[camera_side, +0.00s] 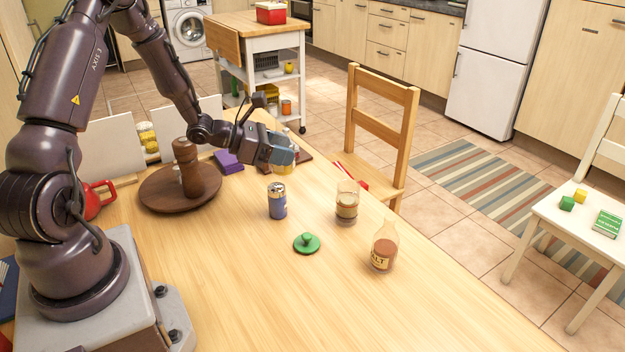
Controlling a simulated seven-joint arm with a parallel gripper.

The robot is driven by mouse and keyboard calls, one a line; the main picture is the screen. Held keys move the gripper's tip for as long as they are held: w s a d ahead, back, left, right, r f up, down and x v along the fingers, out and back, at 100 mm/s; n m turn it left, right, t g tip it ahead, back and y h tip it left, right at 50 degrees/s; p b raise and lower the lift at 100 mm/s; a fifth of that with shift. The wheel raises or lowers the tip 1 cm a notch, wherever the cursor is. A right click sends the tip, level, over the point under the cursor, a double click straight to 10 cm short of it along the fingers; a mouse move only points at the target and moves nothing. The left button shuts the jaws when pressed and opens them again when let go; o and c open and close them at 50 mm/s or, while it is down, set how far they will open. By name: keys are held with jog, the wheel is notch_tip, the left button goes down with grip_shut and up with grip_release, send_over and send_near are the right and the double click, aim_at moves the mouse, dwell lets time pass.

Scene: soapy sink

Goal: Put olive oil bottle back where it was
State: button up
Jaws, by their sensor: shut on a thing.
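My gripper (283,152) is at the far side of the wooden table, shut on the olive oil bottle (284,168). The bottle is clear with yellowish contents and looks roughly upright. My gripper hides much of it, and I cannot tell whether its base touches the table.
A purple block (228,162) lies left of my gripper. A wooden chair (382,130) stands at the far edge.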

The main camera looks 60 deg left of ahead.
jog(key=w+a+f, duration=0.1)
jog(key=w+f, duration=0.1)
jog(key=w, duration=0.1)
jog(key=w+a+f, duration=0.1)
jog(key=w+f, duration=0.2)
jog(key=w+a+f, duration=0.2)
jog(key=w+f, duration=0.1)
jog(key=w, duration=0.1)
jog(key=shift+f, duration=0.15)
jog(key=shift+w+a+f, duration=0.1)
jog(key=shift+w+f, duration=0.05)
jog(key=shift+f, duration=0.75)
jog(key=shift+w+a+f, duration=0.1)
jog(key=shift+f, duration=0.75)
jog(key=shift+f, duration=0.15)
jog(key=o, duration=1)
jog(key=shift+o, duration=0.2)
